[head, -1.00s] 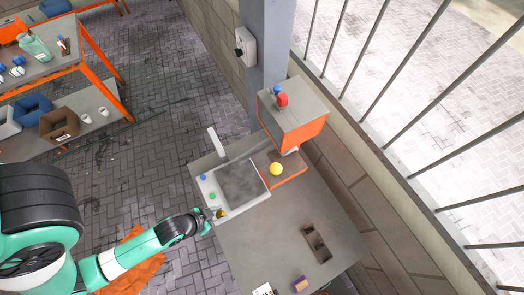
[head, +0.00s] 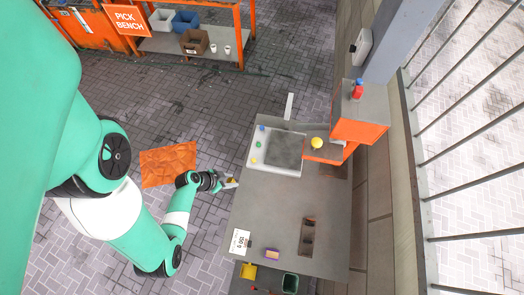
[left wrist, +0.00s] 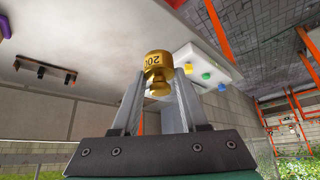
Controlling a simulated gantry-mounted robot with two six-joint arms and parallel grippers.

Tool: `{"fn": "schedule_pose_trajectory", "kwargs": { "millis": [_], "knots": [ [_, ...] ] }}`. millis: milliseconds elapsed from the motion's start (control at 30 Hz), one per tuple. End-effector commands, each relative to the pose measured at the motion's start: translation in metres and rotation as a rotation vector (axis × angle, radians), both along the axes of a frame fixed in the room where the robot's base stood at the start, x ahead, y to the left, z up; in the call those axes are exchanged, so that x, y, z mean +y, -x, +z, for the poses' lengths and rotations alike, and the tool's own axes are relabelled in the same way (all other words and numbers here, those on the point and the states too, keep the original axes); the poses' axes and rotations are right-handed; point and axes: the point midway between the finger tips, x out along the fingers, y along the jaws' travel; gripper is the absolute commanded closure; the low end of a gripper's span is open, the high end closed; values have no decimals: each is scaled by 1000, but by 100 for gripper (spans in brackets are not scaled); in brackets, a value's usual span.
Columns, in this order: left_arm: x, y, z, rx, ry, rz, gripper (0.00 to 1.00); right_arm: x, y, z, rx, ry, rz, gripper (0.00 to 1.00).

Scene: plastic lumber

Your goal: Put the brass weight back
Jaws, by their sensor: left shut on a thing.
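My left gripper (head: 231,183) is shut on the brass weight (left wrist: 158,66), at the left edge of the grey bench top in the head view. A brown slotted block (head: 308,237) lies on the bench, to the right of and below the gripper. It also shows at the left of the left wrist view (left wrist: 43,70). My right gripper is not in view.
A white device (head: 262,163) with a grey plate and coloured buttons sits at the bench's far end. Beside it stands a grey-and-orange box (head: 360,125). A purple-and-tan block (head: 272,254) and a label card (head: 239,241) lie near the front edge. The bench middle is clear.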

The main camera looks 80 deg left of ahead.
Motion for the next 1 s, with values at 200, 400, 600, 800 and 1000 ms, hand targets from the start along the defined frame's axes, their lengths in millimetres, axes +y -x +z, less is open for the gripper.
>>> {"fn": "schedule_pose_trajectory", "kwargs": {
  "millis": [200,400,600,800,1000],
  "knots": [
    [-8,-19,-23,2,-5,-18,100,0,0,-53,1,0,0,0],
    [-17,-44,-31,-1,-7,-19,100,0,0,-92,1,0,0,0],
    [-27,-73,-35,2,-4,-18,100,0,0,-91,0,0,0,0],
    [-40,-109,-72,0,-4,-14,100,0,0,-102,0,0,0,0],
    [-45,-127,-93,-1,-3,-4,100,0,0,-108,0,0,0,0]
  ]
}}
